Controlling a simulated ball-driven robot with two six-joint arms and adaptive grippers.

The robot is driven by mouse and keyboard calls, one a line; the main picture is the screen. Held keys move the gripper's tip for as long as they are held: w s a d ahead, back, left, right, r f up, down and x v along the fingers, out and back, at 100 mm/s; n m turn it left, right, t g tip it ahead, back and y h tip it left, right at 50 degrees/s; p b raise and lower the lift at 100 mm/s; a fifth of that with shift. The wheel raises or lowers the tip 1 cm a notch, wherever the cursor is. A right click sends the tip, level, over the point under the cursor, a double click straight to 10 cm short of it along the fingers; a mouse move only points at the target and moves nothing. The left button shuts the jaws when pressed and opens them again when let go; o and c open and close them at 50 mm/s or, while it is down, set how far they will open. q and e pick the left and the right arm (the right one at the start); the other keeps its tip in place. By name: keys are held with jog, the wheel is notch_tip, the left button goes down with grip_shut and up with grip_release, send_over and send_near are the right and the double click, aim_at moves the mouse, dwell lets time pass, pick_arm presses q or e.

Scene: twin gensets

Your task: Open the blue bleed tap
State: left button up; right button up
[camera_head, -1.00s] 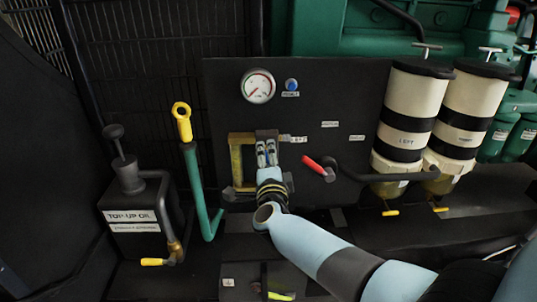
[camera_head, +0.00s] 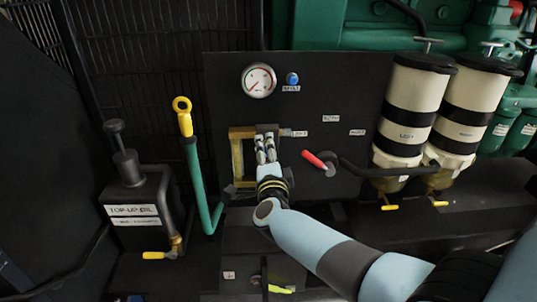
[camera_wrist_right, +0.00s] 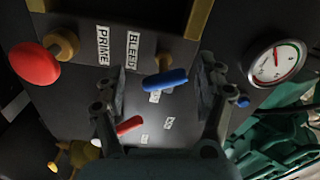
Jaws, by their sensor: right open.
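The blue bleed tap (camera_wrist_right: 166,80) shows in the right wrist view as a blue lever on a brass fitting, beside a label reading BLEED (camera_wrist_right: 132,50). My right gripper (camera_wrist_right: 162,68) is open, with one finger on each side of the blue lever. Gaps show between the lever and both fingers in this view; depth is hard to judge. In the head view my right gripper (camera_head: 265,147) is in front of the black panel (camera_head: 350,90), and the blue tap cannot be made out there. My left gripper is not in view.
A red lever (camera_head: 314,159) is right of my right gripper, below a gauge (camera_head: 259,80) and blue button (camera_head: 292,79). A red knob (camera_wrist_right: 35,63) shows beside the PRIME label. Two filters (camera_head: 411,110) stand right; a green-handled lever (camera_head: 196,175) stands left.

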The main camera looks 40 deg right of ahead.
jog(key=v, duration=1.2)
jog(key=shift+o, duration=0.2)
